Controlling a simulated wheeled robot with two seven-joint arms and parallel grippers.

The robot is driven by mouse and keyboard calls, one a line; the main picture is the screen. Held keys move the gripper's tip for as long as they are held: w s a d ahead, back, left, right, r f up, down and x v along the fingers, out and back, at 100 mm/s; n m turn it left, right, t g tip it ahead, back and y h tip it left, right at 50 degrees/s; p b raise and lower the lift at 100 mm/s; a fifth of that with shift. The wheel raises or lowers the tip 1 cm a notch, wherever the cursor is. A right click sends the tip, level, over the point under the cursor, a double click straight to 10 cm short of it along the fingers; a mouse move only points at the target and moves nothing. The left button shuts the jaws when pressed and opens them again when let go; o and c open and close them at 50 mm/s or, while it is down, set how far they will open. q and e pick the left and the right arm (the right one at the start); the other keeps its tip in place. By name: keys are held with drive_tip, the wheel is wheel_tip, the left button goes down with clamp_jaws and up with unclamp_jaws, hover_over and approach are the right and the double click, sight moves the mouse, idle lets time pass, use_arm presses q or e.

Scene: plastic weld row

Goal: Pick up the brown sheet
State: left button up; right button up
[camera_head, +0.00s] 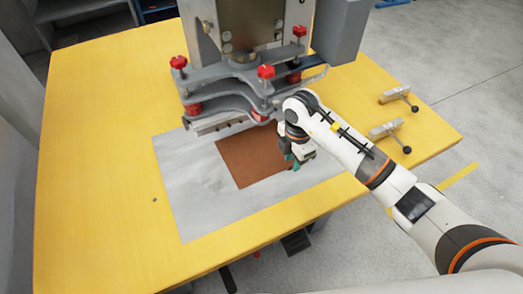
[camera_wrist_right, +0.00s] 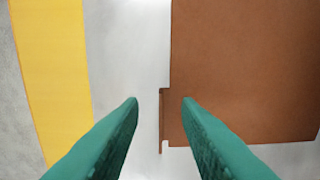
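The brown sheet (camera_head: 247,160) lies flat on a light grey metal plate (camera_head: 190,185) in the middle of the yellow table, partly under the machine head. My right gripper (camera_head: 292,165) is at the sheet's right edge in the head view. In the right wrist view the gripper (camera_wrist_right: 161,100) is open, with its two green fingers apart. The sheet (camera_wrist_right: 245,70) fills the right side there. Its edge, with a narrow strip, lies between the fingertips, and the right fingertip overlaps the sheet. No contact can be made out. My left gripper is not in view.
The welding machine head (camera_head: 245,75), with red knobs, overhangs the sheet's far side. Two small clamps (camera_head: 395,95) (camera_head: 384,130) sit at the table's right side. The yellow table (camera_head: 95,150) is clear on the left and front.

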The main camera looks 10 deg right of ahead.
wheel_tip(320, 180, down, 2)
drive_tip(key=shift+f, duration=0.1)
clamp_jaws()
idle(0.4)
